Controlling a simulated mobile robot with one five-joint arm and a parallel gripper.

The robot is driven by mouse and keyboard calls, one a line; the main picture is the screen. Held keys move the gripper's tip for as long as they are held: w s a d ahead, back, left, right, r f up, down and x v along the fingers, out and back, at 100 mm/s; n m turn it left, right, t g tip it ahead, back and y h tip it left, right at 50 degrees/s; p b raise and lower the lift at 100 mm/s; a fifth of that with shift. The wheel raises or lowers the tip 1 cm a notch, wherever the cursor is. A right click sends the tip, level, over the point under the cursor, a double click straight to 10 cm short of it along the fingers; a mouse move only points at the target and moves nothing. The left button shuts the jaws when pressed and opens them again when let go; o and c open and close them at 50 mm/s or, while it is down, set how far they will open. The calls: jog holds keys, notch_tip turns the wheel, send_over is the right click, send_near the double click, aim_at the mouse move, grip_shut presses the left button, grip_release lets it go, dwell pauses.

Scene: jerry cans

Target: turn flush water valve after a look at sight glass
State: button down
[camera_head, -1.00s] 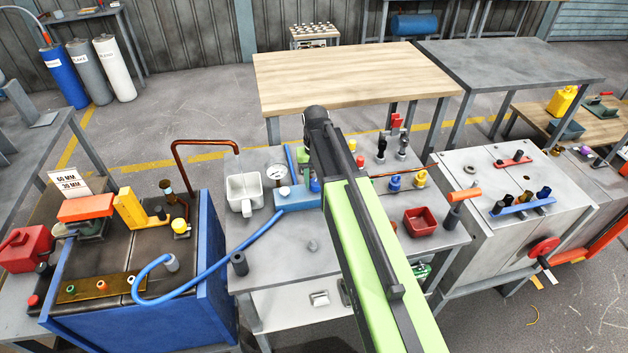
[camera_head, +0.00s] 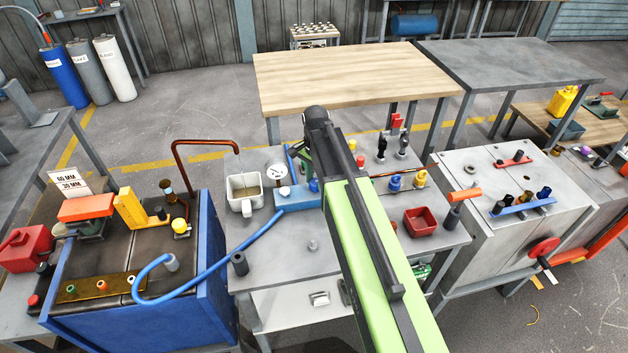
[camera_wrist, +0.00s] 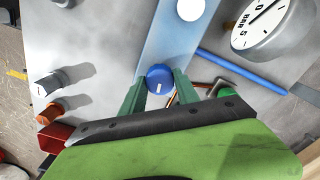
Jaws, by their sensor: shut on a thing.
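My gripper (camera_wrist: 159,88) has its two green fingers around a round blue knob (camera_wrist: 159,76) with a white mark and is shut on it. The knob sits on a blue manifold block (camera_wrist: 170,40), beside a white knob (camera_wrist: 190,9). In the head view the block (camera_head: 297,201) lies on the grey bench, and my arm hides most of the gripper. A pressure gauge (camera_head: 277,172) stands behind the block; its dial also shows in the wrist view (camera_wrist: 262,22). I cannot single out a sight glass for certain.
A white jug (camera_head: 243,205) stands left of the block, under a copper spout (camera_head: 205,142). A blue hose (camera_head: 225,273) runs from the block to the blue tank at left. A red bin (camera_head: 420,222) and coloured knobs lie right of my arm.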

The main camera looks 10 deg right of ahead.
aim_at(316, 182)
jog(key=shift+s+m, duration=0.1)
jog(key=shift+m, duration=0.8)
jog(key=c, duration=0.9)
grip_release()
notch_tip(316, 182, up, 18)
jog(key=p, duration=1.7)
jog(key=shift+f, duration=0.25)
